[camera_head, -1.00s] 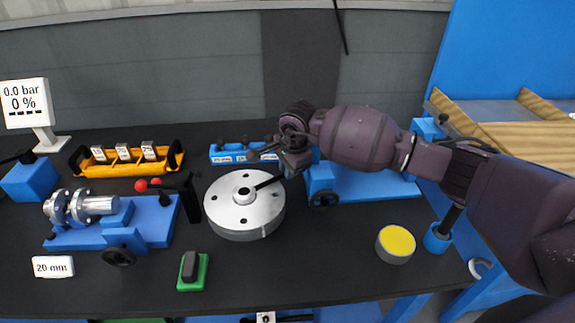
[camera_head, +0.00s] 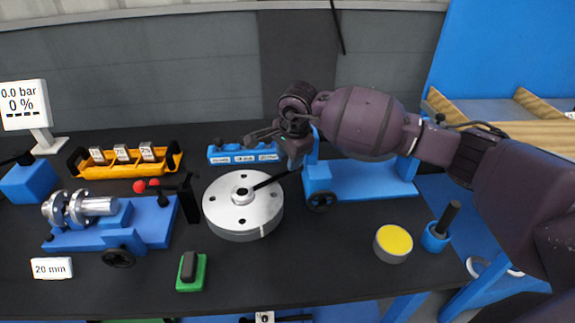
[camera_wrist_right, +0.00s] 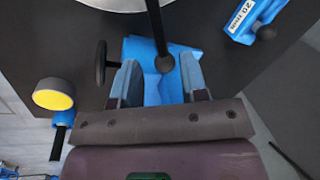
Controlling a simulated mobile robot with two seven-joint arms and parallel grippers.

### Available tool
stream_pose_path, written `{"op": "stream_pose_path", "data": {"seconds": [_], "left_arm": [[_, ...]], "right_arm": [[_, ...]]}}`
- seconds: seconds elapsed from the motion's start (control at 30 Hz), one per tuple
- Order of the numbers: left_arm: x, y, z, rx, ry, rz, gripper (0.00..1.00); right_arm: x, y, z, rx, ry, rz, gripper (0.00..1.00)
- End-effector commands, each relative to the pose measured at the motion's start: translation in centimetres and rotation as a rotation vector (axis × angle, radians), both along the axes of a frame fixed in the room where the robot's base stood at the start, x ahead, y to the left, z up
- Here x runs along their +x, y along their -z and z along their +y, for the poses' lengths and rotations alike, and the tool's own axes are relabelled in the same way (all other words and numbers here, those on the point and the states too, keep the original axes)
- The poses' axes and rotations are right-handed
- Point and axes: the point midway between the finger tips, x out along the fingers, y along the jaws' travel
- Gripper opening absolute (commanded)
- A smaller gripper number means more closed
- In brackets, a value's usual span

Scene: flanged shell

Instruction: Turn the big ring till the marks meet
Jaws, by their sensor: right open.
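The big ring is a round silver flange (camera_head: 243,215) with several bolt holes, lying flat on the dark bench; its edge shows in the right wrist view (camera_wrist_right: 112,3). A thin black rod (camera_head: 275,180) slants out from its hub to the right; in the wrist view the rod (camera_wrist_right: 157,30) ends in a round knob. My right gripper (camera_head: 274,149) is open, above and behind the rod. In the wrist view its fingers (camera_wrist_right: 157,75) lie either side of the knob; I cannot tell whether the knob is at fingertip depth. The marks are too small to make out. My left gripper is out of view.
A blue fixture with a silver shaft (camera_head: 98,206) and a black upright stand left of the flange. A blue stand (camera_head: 360,182) is right, below my arm. A yellow-topped cylinder (camera_head: 394,242) and a green block (camera_head: 191,271) stand in front. A yellow tray (camera_head: 125,162) is behind.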

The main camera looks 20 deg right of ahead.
Motion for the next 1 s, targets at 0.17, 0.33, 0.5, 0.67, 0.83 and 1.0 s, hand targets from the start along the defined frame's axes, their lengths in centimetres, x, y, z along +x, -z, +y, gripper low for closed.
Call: {"op": "stream_pose_path", "data": {"seconds": [0.17,0.33,0.5,0.67,0.83,1.0], "left_arm": [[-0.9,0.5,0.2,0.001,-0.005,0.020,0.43],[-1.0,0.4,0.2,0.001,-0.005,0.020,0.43],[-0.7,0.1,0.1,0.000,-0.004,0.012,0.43],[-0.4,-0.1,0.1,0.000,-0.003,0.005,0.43],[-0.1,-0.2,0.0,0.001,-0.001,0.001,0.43],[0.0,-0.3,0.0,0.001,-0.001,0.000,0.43]], "right_arm": [[-0.6,-3.3,-0.2,0.000,-0.001,-0.003,0.40],[-1.0,-5.1,-0.2,0.000,0.001,-0.001,0.40],[-1.2,-5.9,-0.3,0.001,0.000,0.000,0.40],[-1.2,-5.9,-0.2,0.001,0.000,0.000,0.40],[-1.2,-5.9,-0.3,0.001,0.000,0.000,0.40],[-1.2,-5.9,-0.3,0.001,0.000,0.000,0.40]]}}
